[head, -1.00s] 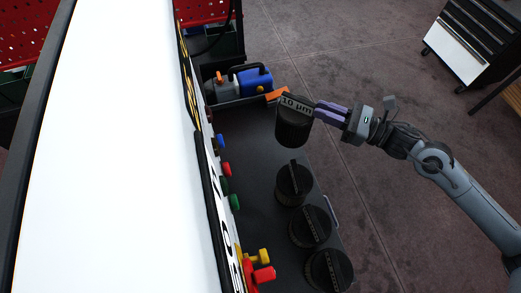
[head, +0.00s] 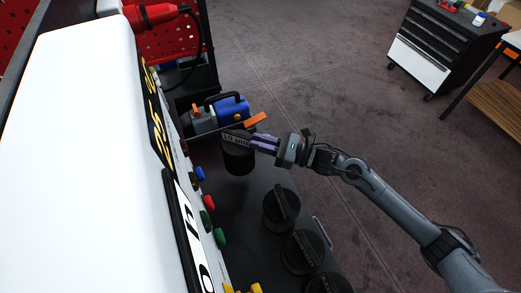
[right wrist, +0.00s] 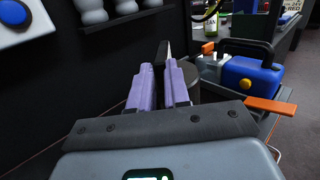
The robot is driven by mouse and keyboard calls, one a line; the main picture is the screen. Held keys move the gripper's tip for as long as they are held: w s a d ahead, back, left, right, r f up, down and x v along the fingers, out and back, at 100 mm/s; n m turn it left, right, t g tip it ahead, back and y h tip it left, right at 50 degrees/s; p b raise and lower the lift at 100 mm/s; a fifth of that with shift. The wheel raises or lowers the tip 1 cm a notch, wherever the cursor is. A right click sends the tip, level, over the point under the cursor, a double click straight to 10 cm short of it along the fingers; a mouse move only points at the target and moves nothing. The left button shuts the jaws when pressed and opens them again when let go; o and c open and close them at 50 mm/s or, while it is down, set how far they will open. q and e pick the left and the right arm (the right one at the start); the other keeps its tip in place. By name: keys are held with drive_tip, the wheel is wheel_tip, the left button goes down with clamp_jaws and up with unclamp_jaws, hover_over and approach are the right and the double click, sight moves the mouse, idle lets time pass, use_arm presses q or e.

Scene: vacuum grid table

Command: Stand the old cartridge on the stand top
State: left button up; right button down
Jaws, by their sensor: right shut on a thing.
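A dark cylindrical cartridge (head: 238,161) with a grip bar marked "10 µm" is upright in my right gripper (head: 252,143). The purple fingers are shut on the bar. The cartridge is over the dark stand top (head: 241,206), near its far end; whether its base touches is not clear. In the right wrist view the fingers (right wrist: 168,85) show from behind, with part of the dark cartridge (right wrist: 208,85) beyond them. Several similar dark cartridges (head: 281,211) stand in a row on the near part of the top. My left gripper is not in view.
A tray with a blue-and-grey device (head: 232,108) and an orange piece (head: 255,119) lies just beyond the cartridge. A large white machine (head: 90,150) with coloured knobs (head: 208,203) borders the top on the left. Open floor (head: 330,110) lies to the right.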

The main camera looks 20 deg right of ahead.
drive_tip(key=shift+f, duration=1.95)
drive_tip(key=shift+f+b, duration=0.15)
drive_tip(key=shift+b, duration=0.2)
drive_tip(key=c, duration=1.1)
unclamp_jaws()
drive_tip(key=v, duration=1.2)
